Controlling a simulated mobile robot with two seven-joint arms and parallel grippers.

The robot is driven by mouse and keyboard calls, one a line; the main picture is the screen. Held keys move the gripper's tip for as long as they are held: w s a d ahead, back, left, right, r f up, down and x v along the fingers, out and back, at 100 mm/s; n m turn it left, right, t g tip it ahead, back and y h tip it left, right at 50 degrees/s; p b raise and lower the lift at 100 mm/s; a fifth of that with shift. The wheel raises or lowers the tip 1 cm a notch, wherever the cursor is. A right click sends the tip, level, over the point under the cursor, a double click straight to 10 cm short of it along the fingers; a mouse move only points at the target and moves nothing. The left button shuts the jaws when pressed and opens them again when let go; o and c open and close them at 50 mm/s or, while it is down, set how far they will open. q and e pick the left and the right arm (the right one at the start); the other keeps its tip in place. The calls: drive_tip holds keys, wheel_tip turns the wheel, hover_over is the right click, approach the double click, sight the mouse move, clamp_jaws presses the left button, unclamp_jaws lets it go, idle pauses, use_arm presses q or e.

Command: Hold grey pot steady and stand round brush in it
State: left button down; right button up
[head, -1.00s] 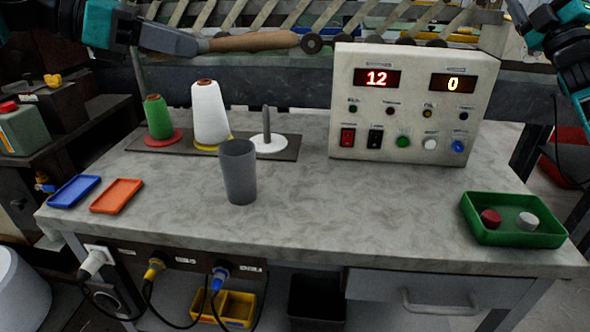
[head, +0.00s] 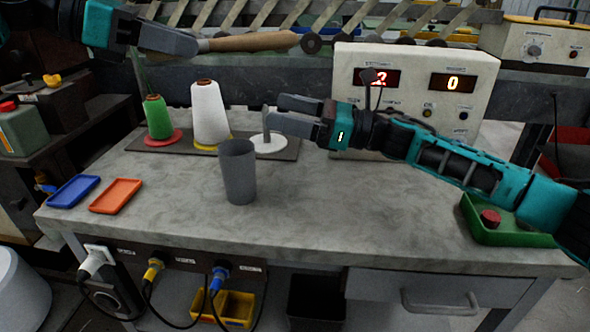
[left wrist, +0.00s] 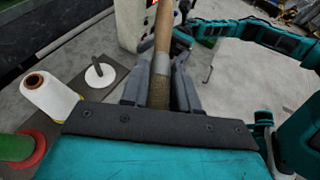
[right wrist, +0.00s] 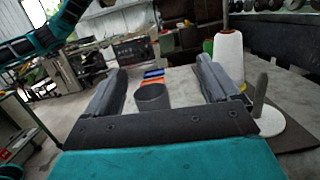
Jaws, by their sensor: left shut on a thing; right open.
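The grey pot (head: 238,172) stands upright and empty-looking on the table. In the right wrist view the pot (right wrist: 152,97) shows between the fingers, some way ahead of them. My right gripper (head: 278,112) is open, right of and above the pot, not touching it. My left gripper (head: 202,46) is shut on the round brush (head: 255,41), high above the back of the table. The brush lies roughly level in the head view, its wooden handle pointing right. In the left wrist view the fingers close around its grey ferrule and brown bristles (left wrist: 159,92).
Behind the pot, a board carries a green cone (head: 158,117), a white cone (head: 210,113) and a bare spindle (head: 266,125). A control box (head: 405,75) stands behind my right arm. Blue (head: 73,190) and orange (head: 116,195) trays lie left, a green tray (head: 515,238) right. The front middle is clear.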

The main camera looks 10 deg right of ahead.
drive_tip(key=n+g+h, duration=0.1)
drive_tip(key=g, duration=0.1)
approach(229, 168)
drive_tip(key=w, duration=0.1)
drive_tip(key=w+d+f, duration=0.1)
drive_tip(key=shift+w+d, duration=0.25)
drive_tip(key=shift+d, duration=0.1)
drive_tip(key=shift+a+f, duration=0.2)
drive_tip(key=x, duration=1.1)
drive_tip(key=shift+a+f, duration=0.2)
drive_tip(key=shift+a, duration=0.1)
drive_tip(key=shift+c, duration=0.5)
drive_tip(key=c, duration=1)
use_arm(q)
wheel_tip(229, 168, down, 10)
use_arm(e)
drive_tip(key=shift+o, duration=0.2)
use_arm(q)
drive_tip(key=c, duration=0.8)
unclamp_jaws()
drive_tip(key=shift+f, duration=0.1)
drive_tip(key=v, duration=1.2)
drive_tip(key=shift+a, duration=0.1)
